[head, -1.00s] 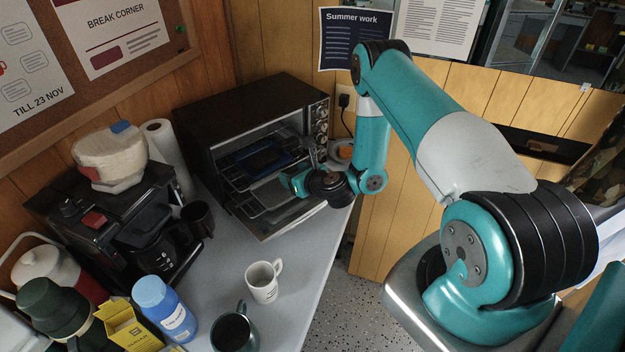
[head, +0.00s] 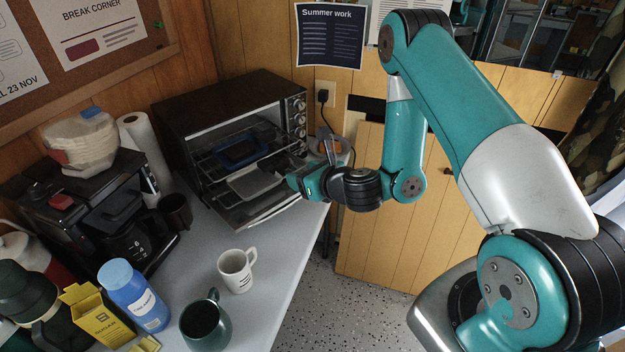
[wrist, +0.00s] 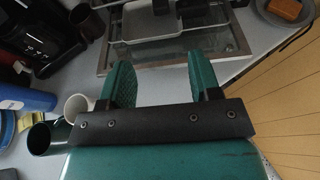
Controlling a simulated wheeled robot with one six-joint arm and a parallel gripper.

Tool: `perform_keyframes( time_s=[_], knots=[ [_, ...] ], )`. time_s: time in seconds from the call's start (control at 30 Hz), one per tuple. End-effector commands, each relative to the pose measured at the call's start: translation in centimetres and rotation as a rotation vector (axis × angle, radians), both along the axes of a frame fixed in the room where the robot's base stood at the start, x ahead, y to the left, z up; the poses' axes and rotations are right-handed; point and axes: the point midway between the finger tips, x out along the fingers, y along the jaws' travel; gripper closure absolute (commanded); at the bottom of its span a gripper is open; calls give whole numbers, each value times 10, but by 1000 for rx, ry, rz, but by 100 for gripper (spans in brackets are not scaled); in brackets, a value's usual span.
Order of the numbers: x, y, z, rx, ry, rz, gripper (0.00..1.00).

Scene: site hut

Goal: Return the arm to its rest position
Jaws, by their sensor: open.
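My gripper (head: 309,162) is in front of the right side of the toaster oven (head: 240,108), near the outer edge of its lowered door. In the wrist view my gripper (wrist: 161,82) has its two teal fingers apart with nothing between them. The arm reaches out bent, with its elbow high and its forearm hanging down. A grey container (head: 256,183) sits at the oven's opening, apart from the fingers. A blue container (head: 238,151) is on the rack inside.
A white mug (head: 236,272), a dark green mug (head: 205,325) and a blue bottle (head: 135,297) stand on the counter (head: 268,305). A coffee maker (head: 95,220) is at left. A plate with an orange-brown item (head: 329,146) is beside the oven. Open floor (head: 350,300) lies right of the counter.

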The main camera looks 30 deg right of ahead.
Motion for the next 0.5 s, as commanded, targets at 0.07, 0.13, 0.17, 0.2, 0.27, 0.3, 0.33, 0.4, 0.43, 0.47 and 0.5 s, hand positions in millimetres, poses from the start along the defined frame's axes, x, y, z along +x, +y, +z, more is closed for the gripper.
perform_keyframes(
  time_s=[0.07, 0.13, 0.17, 0.2, 0.27, 0.3, 0.33, 0.4, 0.43, 0.47, 0.5],
  knots=[
    [0, 0, 1, 0, 0, 0, 43],
    [0, 0, 1, 0, 0, 0, 43],
    [0, 0, 1, 0, 0, 0, 43],
    [0, 1, 1, 0, 0, 1, 43],
    [0, 1, 1, -1, 0, 1, 43],
    [0, 1, 0, -1, 0, 1, 43],
    [0, 1, 0, 0, -1, 2, 43],
    [1, 2, 1, -2, -2, 5, 43],
    [1, 4, 3, -7, -7, 14, 43],
    [2, 6, 6, -16, -14, 30, 43],
    [2, 12, 13, -39, -33, 69, 43]
  ],
)
